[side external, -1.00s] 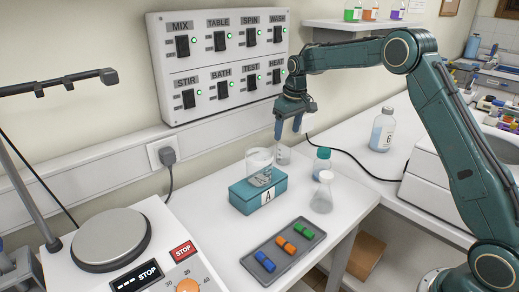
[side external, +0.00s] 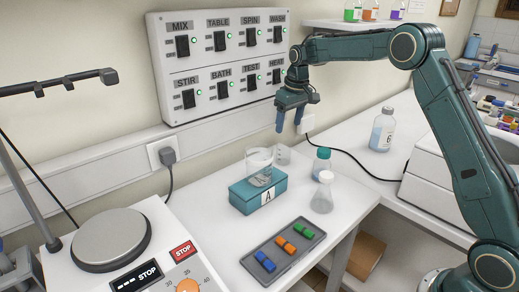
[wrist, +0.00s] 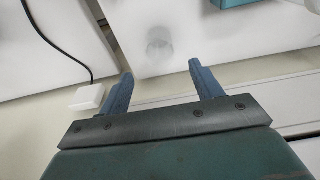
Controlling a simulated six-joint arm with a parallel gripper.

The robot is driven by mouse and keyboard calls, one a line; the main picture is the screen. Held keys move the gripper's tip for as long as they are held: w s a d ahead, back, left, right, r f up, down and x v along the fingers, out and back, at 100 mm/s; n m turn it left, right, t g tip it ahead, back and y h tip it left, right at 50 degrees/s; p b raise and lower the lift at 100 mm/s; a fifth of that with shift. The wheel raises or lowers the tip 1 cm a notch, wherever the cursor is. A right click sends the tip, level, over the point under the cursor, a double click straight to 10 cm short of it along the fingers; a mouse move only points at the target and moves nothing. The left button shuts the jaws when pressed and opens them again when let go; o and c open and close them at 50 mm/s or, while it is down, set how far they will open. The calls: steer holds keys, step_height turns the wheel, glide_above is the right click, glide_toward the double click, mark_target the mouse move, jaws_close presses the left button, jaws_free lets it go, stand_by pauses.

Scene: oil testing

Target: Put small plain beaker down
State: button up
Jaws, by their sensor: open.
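The small plain beaker (side external: 283,155), clear and low, stands upright on the white table just behind the teal block. It also shows in the wrist view (wrist: 159,47), beyond and between my fingertips. My gripper (side external: 289,127) is open and empty above the small beaker, with its blue fingers pointing down and clear of it. In the wrist view both fingers of my gripper (wrist: 161,69) are spread apart with nothing between them.
A larger glass beaker (side external: 259,168) stands on the teal block marked A (side external: 242,199). A capped bottle (side external: 321,164) and a flask (side external: 322,195) stand to the right. A grey tray (side external: 262,249) holds coloured pieces. The switch panel (side external: 218,66) is on the wall behind.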

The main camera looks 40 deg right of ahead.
steer(key=s+a+r+t, duration=0.1)
steer(key=s+a+r, duration=0.3)
steer(key=s+r, duration=0.45)
steer(key=s+a+r+t, duration=0.1)
steer(key=s+a+r, duration=0.35)
steer(key=s, duration=0.65)
steer(key=s+a+f+t, duration=0.1)
steer(key=s+f, duration=0.1)
steer(key=s, duration=0.8)
steer(key=s+a+f, duration=0.2)
steer(key=s, duration=0.8)
steer(key=shift+s+a+f+t, duration=0.15)
steer(key=shift+a+f+t, duration=0.1)
steer(key=shift+t, duration=0.15)
